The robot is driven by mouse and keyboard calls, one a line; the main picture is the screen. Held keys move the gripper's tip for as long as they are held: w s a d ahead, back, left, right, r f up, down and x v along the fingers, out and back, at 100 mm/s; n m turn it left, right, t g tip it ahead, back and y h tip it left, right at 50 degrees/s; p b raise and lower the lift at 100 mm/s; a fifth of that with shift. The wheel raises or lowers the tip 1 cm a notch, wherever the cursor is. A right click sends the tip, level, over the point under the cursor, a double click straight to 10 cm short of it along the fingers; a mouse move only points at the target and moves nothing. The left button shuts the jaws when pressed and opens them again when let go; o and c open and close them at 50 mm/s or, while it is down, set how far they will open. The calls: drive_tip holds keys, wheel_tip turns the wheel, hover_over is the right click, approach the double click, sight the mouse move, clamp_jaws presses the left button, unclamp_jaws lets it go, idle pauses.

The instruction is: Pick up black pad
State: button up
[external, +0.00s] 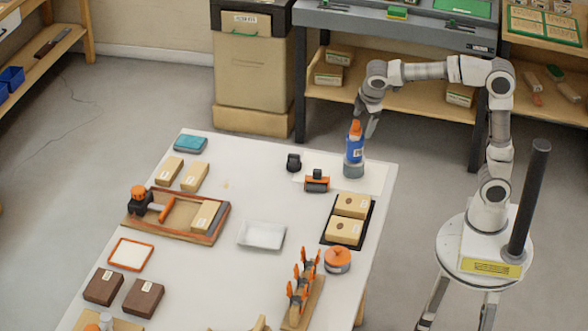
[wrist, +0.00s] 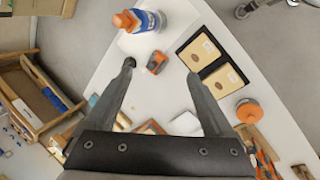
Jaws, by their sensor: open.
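A flat black pad or tray (external: 371,213) lies at the right edge of the white table, with two tan boxes (external: 351,206) on it. It also shows in the wrist view (wrist: 212,66), right of my fingers. A small separate black object (external: 293,162) stands near the table's far side; I cannot tell which black thing is the pad. My gripper (external: 366,124) is open and empty, above the table's far right corner, close to a blue bottle with an orange cap (external: 354,145). In the wrist view my two fingers (wrist: 161,70) are spread above the table.
An orange-and-black tool (external: 317,181) lies beside the bottle. A white tray (external: 262,235), an orange round container (external: 337,260) and a rack of orange-handled tools (external: 303,285) stand nearer. A wooden tray (external: 178,215) is at left. A grey workbench (external: 400,30) stands behind.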

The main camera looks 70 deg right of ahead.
drive_tip(key=w+f+n+g+h+b, duration=0.1)
drive_tip(key=w+f+n+h, duration=0.15)
drive_tip(key=w+f, duration=0.4)
drive_tip(key=w+f+n+g+h+b, duration=0.1)
drive_tip(key=w+f+n+h, duration=0.2)
drive_tip(key=w, duration=0.7)
drive_tip(key=n+h+b, duration=0.4)
drive_tip(key=n, duration=0.2)
approach(293, 156)
drive_tip(key=x, duration=0.5)
drive_tip(key=shift+w+a+f, duration=0.15)
drive_tip(key=shift+w+f, duration=0.05)
drive_tip(key=shift+f, duration=0.05)
drive_tip(key=shift+m, duration=0.25)
drive_tip(key=shift+s+b+x, duration=0.15)
drive_tip(key=shift+b+x, duration=0.45)
drive_tip(key=shift+x, duration=0.9)
drive_tip(key=shift+s+b+x, duration=0.1)
drive_tip(key=shift+b+x, duration=0.45)
drive_tip(key=shift+x, duration=1)
drive_tip(key=shift+r, duration=0.15)
clamp_jaws()
drive_tip(key=shift+r, duration=0.1)
